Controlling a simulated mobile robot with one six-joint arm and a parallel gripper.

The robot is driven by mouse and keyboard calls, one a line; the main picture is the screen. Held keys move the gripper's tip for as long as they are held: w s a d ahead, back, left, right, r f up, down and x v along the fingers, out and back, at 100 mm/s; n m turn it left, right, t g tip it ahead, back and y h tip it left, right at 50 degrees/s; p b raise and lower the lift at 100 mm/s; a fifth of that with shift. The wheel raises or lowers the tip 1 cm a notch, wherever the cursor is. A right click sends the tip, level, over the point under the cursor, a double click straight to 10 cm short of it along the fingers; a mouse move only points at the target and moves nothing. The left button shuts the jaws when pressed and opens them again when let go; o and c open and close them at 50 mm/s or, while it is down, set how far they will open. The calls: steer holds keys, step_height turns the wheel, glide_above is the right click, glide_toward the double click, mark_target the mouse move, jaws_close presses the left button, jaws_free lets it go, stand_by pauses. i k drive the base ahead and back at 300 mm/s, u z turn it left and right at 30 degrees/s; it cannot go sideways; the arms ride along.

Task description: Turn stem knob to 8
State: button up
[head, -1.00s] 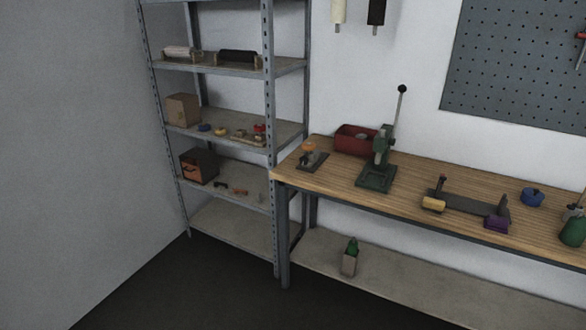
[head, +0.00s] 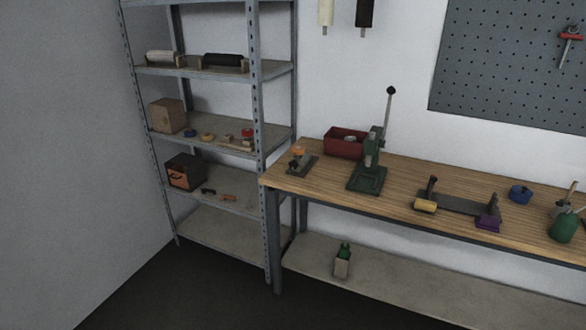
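No knob with a readable scale or number shows in the head view, so I cannot tell which thing is the stem knob. A small device with an orange top on a dark base (head: 301,163) sits at the left end of the workbench; it is too small to make out any marks. A blue round piece (head: 521,194) lies toward the right of the bench. My gripper is not in view.
The wooden workbench (head: 330,185) also holds a red bin (head: 345,143), a green lever press (head: 368,178), a dark bracket with yellow and purple ends (head: 455,202) and a green container (head: 565,227). A metal shelf rack (head: 256,130) stands at the left. Dark floor lies in front.

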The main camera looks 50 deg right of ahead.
mark_target(293, 164)
steer(key=i, duration=0.85)
steer(key=u, duration=0.05)
